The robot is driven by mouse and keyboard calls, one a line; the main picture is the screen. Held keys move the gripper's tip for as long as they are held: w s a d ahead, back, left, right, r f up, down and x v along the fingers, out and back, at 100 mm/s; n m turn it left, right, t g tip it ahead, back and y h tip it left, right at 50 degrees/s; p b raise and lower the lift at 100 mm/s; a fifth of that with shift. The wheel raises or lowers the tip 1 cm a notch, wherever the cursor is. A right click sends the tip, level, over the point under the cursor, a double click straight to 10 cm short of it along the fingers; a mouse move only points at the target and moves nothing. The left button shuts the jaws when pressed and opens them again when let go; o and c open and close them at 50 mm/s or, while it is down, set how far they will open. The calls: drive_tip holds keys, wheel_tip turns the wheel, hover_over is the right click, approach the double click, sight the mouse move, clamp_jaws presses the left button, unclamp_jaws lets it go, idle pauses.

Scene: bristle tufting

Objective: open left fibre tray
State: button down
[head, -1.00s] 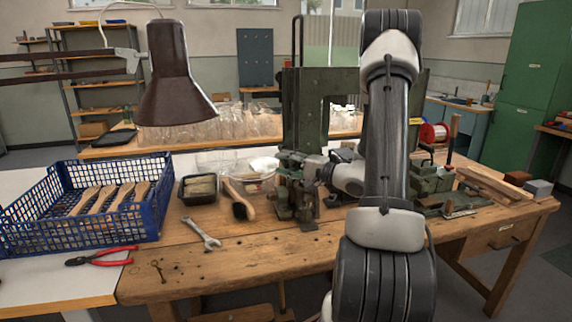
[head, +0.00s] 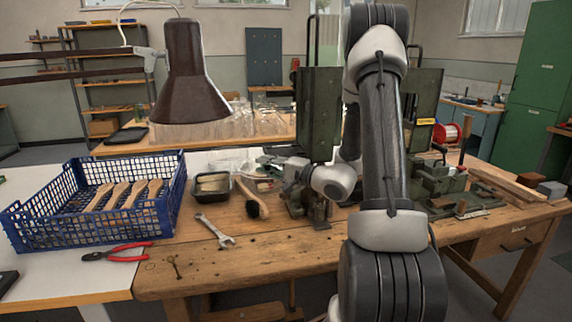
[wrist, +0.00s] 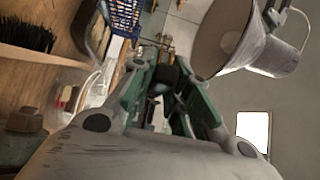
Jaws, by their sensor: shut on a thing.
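The green tufting machine (head: 319,115) stands on the wooden bench, partly hidden behind my arm. My gripper (head: 268,161) is low in front of its left side, pointing left and away, close to the clear dishes. In the wrist view my gripper (wrist: 166,76) has its fingers closed in on a small dark piece between them, which I cannot name for sure. I cannot make out the left fibre tray clearly, nor how far open it is. A black tub with tan fibres (head: 213,184) sits on the bench left of my gripper.
A brown lamp shade (head: 190,75) hangs over the left side. A blue crate (head: 150,215) holds several wooden handles. A brush (head: 252,198), a wrench (head: 214,230) and red pliers (head: 117,252) lie in front. Wood strips (head: 505,184) lie at right.

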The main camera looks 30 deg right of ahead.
drive_tip(key=shift+w+a, duration=0.25)
drive_tip(key=shift+a, duration=0.6)
drive_tip(key=shift+w+a, duration=0.2)
drive_tip(key=shift+a, duration=0.65)
drive_tip(key=c, duration=1.4)
unclamp_jaws()
drive_tip(key=shift+a, duration=0.15)
drive_tip(key=shift+o, duration=0.2)
drive_tip(key=v, duration=1.2)
